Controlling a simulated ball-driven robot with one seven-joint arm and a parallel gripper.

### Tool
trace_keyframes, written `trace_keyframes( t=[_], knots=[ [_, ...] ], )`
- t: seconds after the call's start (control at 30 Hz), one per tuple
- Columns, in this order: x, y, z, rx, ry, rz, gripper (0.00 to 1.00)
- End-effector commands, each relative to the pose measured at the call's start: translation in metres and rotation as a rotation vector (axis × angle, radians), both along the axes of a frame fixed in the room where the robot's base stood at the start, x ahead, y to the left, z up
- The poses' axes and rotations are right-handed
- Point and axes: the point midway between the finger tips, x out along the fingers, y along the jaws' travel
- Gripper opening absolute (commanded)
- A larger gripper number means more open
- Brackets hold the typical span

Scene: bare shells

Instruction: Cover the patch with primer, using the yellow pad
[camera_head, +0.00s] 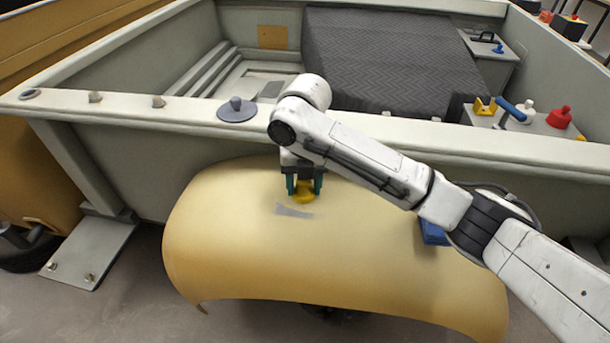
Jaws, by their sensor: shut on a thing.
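My gripper (304,186) points down over the curved yellow fender and is shut on the yellow pad (304,197). The pad is low, at or just above the fender surface; I cannot tell whether it touches. A grey patch (294,211) shows on the fender (235,235) just in front of the pad and slightly left. The pad and gripper may hide part of the patch's far side. Whether the grey is bare metal or primer is not clear.
A pale body shell wall with a ledge (370,130) runs behind the fender. A grey disc with a knob (237,108) sits on the ledge. A blue block (433,232) lies right, partly behind my arm. A shelf at right holds a red item (560,117) and others.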

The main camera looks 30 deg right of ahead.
Motion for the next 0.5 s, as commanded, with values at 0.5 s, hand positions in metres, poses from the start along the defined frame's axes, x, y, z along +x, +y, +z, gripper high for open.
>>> trace_keyframes(
  t=[0.5],
  knots=[
    [-0.025,0.018,0.0,0.0,0.0,0.001,0.27]
  ],
)
